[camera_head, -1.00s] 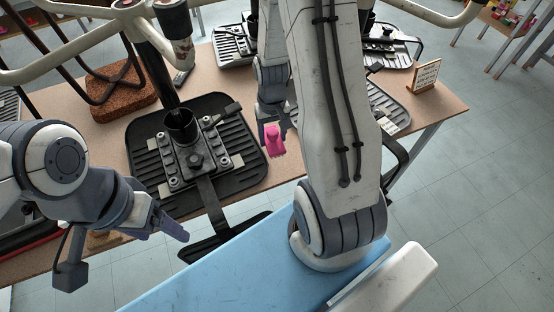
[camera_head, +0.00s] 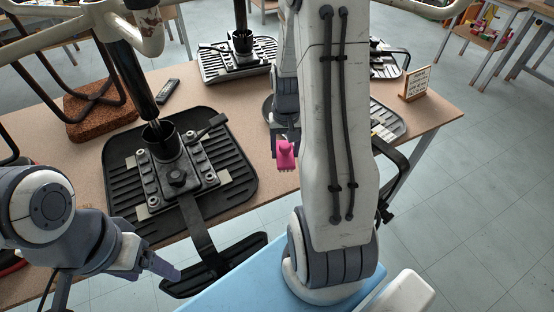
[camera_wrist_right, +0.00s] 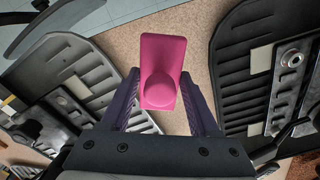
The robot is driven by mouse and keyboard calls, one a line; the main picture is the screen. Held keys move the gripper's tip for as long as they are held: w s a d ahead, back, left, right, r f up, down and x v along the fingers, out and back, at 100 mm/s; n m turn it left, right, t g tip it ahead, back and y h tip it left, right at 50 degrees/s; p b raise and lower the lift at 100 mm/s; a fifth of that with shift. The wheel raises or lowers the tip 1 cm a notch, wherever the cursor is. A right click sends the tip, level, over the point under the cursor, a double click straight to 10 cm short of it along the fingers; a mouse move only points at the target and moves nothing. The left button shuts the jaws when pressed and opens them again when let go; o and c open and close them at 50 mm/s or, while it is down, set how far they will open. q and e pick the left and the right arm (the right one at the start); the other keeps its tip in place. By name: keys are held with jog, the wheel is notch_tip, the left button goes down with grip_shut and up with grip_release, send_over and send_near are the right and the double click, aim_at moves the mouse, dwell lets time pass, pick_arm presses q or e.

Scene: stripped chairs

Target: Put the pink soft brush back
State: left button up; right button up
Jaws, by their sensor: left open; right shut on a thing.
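The pink soft brush (camera_head: 286,155) is held in my right gripper (camera_head: 285,138), over the table between the black chair mechanism and my upright arm link. In the right wrist view the brush (camera_wrist_right: 163,62) sits between the two dark fingers of the right gripper (camera_wrist_right: 163,100), its rounded knob toward the camera. Its bristles are hidden in that view. My left gripper (camera_head: 162,268) is at the lower left, near the table's front edge, open and empty. The brush's proper place cannot be told from these frames.
A ribbed black chair plate with its mechanism (camera_head: 178,170) lies on the table (camera_head: 270,190), its lever overhanging the front edge. Another such plate (camera_head: 235,68) lies behind. A brown cork block (camera_head: 100,110), a dark remote (camera_head: 168,91) and a small sign (camera_head: 417,82) stand around.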

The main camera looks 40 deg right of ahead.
jog(key=shift+w+a+f, duration=0.3)
jog(key=shift+w+f, duration=0.05)
jog(key=shift+w, duration=0.15)
jog(key=shift+w+a+f, duration=0.25)
jog(key=shift+w+f, duration=0.05)
jog(key=shift+w, duration=0.15)
jog(key=shift+w+f, duration=0.1)
jog(key=shift+f, duration=2)
jog(key=shift+f, duration=0.2)
jog(key=o, duration=1.5)
jog(key=shift+c, duration=0.2)
jog(key=shift+r, duration=0.1)
